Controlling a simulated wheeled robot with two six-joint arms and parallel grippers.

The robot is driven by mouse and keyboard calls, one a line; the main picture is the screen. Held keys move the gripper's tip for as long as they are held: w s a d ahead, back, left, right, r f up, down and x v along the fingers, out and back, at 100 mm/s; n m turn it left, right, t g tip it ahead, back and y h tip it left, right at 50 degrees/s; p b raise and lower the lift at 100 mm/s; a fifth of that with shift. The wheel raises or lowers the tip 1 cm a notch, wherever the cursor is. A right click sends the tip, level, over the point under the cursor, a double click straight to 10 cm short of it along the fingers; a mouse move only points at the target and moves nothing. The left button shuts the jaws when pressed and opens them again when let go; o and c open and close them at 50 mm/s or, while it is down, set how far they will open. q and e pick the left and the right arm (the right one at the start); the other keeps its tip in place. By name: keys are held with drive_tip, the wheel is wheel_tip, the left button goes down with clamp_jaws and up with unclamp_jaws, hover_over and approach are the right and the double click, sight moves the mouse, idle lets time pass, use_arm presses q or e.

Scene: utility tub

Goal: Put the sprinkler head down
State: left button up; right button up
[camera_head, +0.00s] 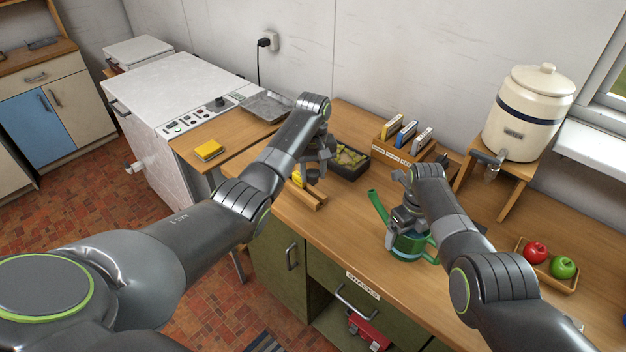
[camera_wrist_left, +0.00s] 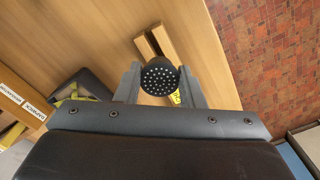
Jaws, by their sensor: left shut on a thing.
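My left gripper (camera_head: 314,172) is shut on the sprinkler head (camera_wrist_left: 160,80), a dark round disc with pale dots on its face. The left wrist view shows it between the two fingertips, its face turned to the camera. In the head view the sprinkler head is small and dark, held above the wooden counter (camera_head: 350,232). My right gripper (camera_head: 405,222) is at the top of a green watering can (camera_head: 408,247) with a long spout. Its fingers are partly hidden, so I cannot tell whether they hold the can.
Two wooden bars (camera_head: 305,192) with a yellow item (camera_head: 297,178) lie below my left gripper. Behind them stands a dark tray (camera_head: 358,168) of greenish items. A wooden packet rack (camera_head: 392,152) and a cream dispenser (camera_head: 527,115) stand further right. A fruit tray (camera_head: 548,277) lies near the right edge.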

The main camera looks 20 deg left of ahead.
sight(313, 174)
use_arm(q)
drive_tip(key=shift+f, duration=1.35)
drive_tip(key=shift+f, duration=0.6)
drive_tip(key=o, duration=0.9)
drive_tip(key=shift+o, duration=0.2)
wheel_tip(313, 174, up, 13)
drive_tip(key=shift+r, duration=0.1)
